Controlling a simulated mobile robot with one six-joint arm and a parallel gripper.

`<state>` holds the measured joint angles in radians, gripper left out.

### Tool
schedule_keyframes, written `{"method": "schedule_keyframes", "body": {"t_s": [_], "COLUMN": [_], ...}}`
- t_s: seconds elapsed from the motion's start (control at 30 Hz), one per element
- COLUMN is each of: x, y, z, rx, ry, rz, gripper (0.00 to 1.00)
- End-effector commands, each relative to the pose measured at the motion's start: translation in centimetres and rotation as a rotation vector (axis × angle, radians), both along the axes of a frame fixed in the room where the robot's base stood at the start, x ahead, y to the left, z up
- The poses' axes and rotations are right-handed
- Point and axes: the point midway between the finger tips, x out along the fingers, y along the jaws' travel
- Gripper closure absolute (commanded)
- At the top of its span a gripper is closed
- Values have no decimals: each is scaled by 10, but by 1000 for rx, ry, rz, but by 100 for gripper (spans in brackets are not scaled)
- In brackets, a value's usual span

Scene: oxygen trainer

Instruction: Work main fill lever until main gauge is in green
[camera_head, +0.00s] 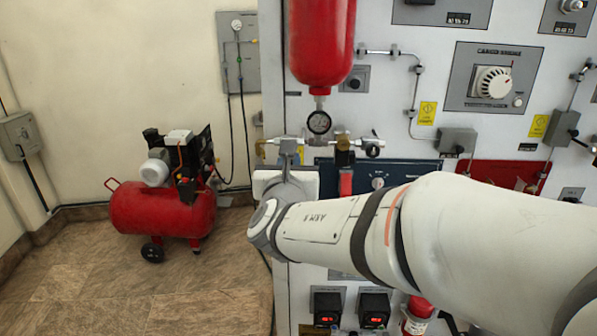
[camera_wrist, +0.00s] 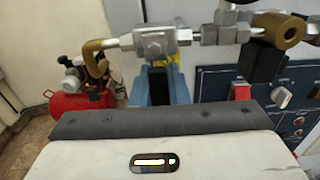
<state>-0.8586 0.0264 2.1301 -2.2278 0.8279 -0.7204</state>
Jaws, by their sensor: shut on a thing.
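A round gauge (camera_head: 319,122) hangs below a red cylinder (camera_head: 321,40) on the panel; its needle and any green zone are too small to read. A silver valve body (camera_wrist: 156,42) sits on the pipework under it. A dark lever handle (camera_wrist: 158,82) hangs down from this valve, which looks like the main fill lever. My gripper (camera_head: 289,152) is at this valve, left of and below the gauge. In the wrist view my blue-grey fingers are shut around the dark handle. The lower part of the handle is hidden by my wrist.
A red-handled lever (camera_head: 346,183) hangs close to the right of my gripper, under a brass fitting (camera_wrist: 280,32). A dial panel (camera_head: 492,78) is further right. A red compressor (camera_head: 160,205) stands on the floor at left, with open floor before it.

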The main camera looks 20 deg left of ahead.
Motion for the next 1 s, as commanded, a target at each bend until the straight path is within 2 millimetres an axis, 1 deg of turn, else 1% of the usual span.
{"method": "schedule_keyframes", "body": {"t_s": [0.03, 0.47, 0.5, 0.73, 1.0], "x": [0, 0, 0, 0, -2], "y": [0, 1, 1, 1, 0], "z": [-2, -1, -1, -1, 0], "rx": [6, 16, 15, 15, 14], "ry": [4, 7, 7, 6, 4], "rz": [1, 1, 1, -1, -1], "gripper": [100, 100, 83, 64, 64]}}
